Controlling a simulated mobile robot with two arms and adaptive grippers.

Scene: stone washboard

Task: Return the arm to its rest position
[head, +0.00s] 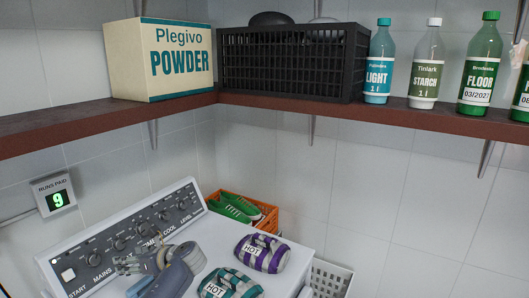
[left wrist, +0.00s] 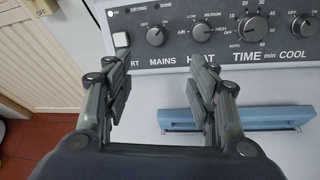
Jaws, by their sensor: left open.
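My right gripper is out of view.
Folded bundles labelled HOT, one purple (head: 262,252) and one teal (head: 229,284), lie on the machine top. An orange crate (head: 266,221) holds green shoes. A shelf (head: 70,128) above carries a powder box, black basket and bottles.

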